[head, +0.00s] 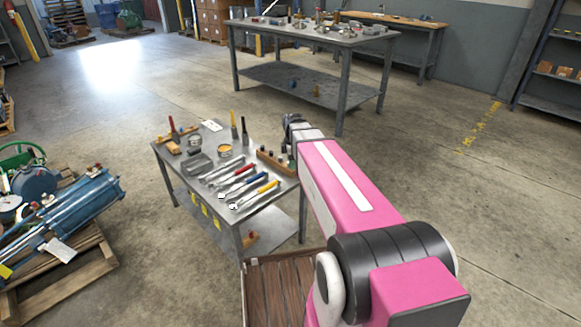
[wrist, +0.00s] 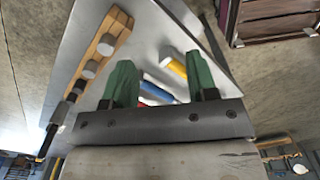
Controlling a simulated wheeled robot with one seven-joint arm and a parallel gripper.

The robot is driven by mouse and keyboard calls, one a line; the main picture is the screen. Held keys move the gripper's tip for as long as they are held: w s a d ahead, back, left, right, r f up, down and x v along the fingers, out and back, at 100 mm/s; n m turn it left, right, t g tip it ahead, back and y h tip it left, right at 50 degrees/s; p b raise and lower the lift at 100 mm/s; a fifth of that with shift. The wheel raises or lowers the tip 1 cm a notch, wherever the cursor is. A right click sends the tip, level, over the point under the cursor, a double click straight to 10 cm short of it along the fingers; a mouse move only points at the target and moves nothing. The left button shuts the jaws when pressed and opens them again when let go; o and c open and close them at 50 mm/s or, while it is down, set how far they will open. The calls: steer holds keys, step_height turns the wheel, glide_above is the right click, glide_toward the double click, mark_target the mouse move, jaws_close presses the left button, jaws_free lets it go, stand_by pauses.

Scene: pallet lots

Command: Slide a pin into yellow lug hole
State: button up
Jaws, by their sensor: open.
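My gripper (wrist: 158,75) has two green fingers, spread apart with nothing between them. It is above the metal tool table, and in the head view it shows as a dark shape (head: 291,126) at the table's back right. A wooden rack (wrist: 112,27) with several pins standing in it lies left of the fingers. The nearest clear pin (wrist: 89,68) has a pale round top. The rack (head: 277,165) also shows at the table's right edge, partly behind my arm. I cannot make out a yellow lug hole; yellow tags (head: 204,211) hang on the table's front.
The small metal table (head: 185,172) also holds colored-handled wrenches (head: 255,195), tins and upright tools. Blue cylinders (head: 82,203) lie on a pallet at left. A brown slatted crate (head: 272,283) stands in front. A larger workbench (head: 300,36) is behind. Floor at right is clear.

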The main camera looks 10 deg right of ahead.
steer(key=w+r+n, duration=0.5)
steer(key=w+n, duration=0.3)
steer(key=n, duration=0.2)
step_height(320, 180, down, 6)
steer(key=shift+r, duration=0.15)
steer(key=shift+s+d+f, duration=0.1)
steer(key=shift+s+f, duration=0.05)
steer(key=shift+f, duration=2.5)
jaws_close()
